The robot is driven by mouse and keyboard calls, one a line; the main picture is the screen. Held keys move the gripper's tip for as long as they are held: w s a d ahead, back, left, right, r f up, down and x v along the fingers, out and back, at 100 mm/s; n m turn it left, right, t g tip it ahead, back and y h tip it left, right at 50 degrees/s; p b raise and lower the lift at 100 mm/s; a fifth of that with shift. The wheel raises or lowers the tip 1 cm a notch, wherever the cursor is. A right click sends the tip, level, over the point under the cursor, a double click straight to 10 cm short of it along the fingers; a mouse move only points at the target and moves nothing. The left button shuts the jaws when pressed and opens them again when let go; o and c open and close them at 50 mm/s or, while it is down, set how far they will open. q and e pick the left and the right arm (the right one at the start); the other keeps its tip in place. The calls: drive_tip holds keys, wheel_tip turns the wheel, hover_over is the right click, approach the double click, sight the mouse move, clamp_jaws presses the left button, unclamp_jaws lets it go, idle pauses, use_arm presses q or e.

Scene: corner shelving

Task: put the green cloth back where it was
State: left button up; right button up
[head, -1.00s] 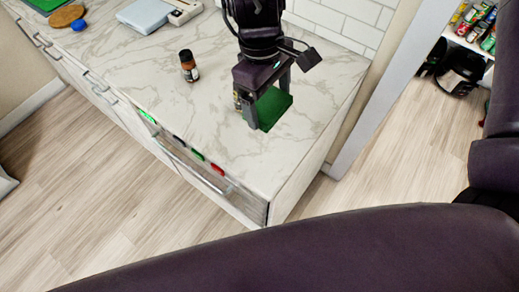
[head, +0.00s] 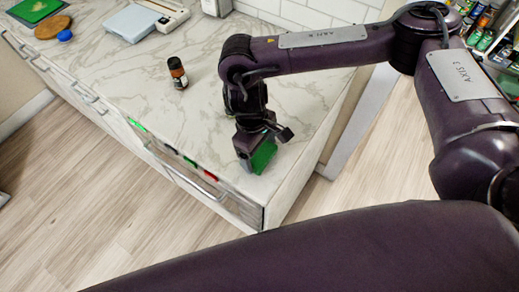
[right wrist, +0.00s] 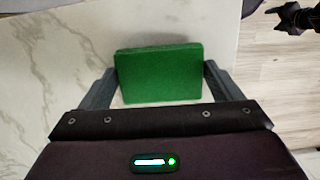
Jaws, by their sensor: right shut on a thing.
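The green cloth (head: 265,156) looks like a folded block in my right gripper (head: 256,158), near the front right corner of the marble counter (head: 205,110). In the right wrist view the cloth (right wrist: 158,75) sits between the two fingers of my right gripper (right wrist: 160,80), which are shut on it. The counter surface shows beyond it. Whether the cloth touches the counter is hard to tell.
A dark bottle (head: 177,73) stands on the counter left of my right arm. Small coloured pieces (head: 189,162) line the counter's front edge above a drawer handle.

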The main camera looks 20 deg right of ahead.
drive_tip(key=shift+f, duration=0.35)
drive_tip(key=shift+f, duration=0.1)
drive_tip(key=o, duration=0.9)
drive_tip(key=shift+c, duration=0.2)
wheel_tip(320, 180, up, 12)
drive_tip(key=w+a, duration=0.1)
drive_tip(key=shift+w+b, duration=0.25)
drive_tip(key=shift+b, duration=0.05)
